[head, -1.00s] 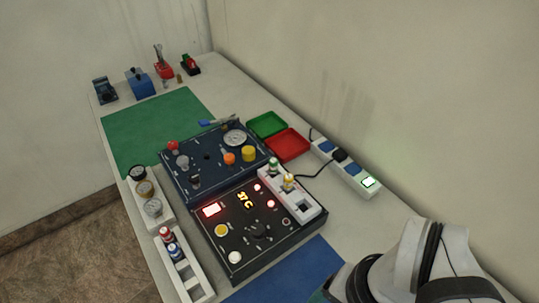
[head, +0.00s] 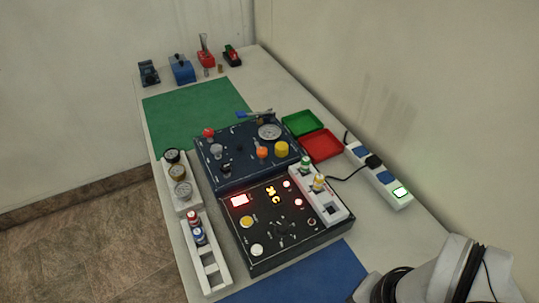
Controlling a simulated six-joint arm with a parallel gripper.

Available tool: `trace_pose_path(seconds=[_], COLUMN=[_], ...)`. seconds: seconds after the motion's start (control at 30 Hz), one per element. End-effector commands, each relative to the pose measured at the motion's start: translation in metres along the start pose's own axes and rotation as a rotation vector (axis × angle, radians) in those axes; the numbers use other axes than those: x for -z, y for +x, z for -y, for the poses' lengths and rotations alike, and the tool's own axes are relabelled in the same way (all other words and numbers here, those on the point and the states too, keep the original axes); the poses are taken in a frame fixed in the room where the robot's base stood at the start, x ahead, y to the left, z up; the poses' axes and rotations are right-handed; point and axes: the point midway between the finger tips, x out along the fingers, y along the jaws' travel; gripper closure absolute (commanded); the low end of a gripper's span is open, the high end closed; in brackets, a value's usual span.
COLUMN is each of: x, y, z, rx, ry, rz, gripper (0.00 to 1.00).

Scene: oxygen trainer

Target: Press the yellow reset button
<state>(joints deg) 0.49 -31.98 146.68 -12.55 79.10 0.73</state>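A flat round yellow button (head: 247,221) sits on the left part of the black panel (head: 268,249), between a red-lit display above it and a white button below it. A taller yellow knob (head: 281,149) stands on the dark blue panel (head: 204,167) behind. The labels are too small to read, so I cannot tell from text which one is reset. Both yellow parts are uncovered. Only a link of my arm shows at the bottom right; my gripper is outside the picture.
A white rack (head: 332,211) with small bottles rests along the black panel's right side. White gauge and bottle holders (head: 205,262) line the left. Red (head: 320,145) and green trays and a power strip (head: 399,200) lie to the right. The blue mat (head: 300,280) in front is clear.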

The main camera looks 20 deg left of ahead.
Motion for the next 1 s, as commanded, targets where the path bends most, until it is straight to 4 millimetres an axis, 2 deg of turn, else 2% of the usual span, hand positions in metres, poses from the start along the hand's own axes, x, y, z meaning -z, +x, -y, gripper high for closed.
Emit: trace_pose_path(seconds=[0.03, 0.1, 1.0], x=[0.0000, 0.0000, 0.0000], y=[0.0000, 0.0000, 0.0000], z=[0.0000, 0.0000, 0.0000], rx=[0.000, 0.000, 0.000], ry=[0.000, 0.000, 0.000], rz=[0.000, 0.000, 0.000], gripper=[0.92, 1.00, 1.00])
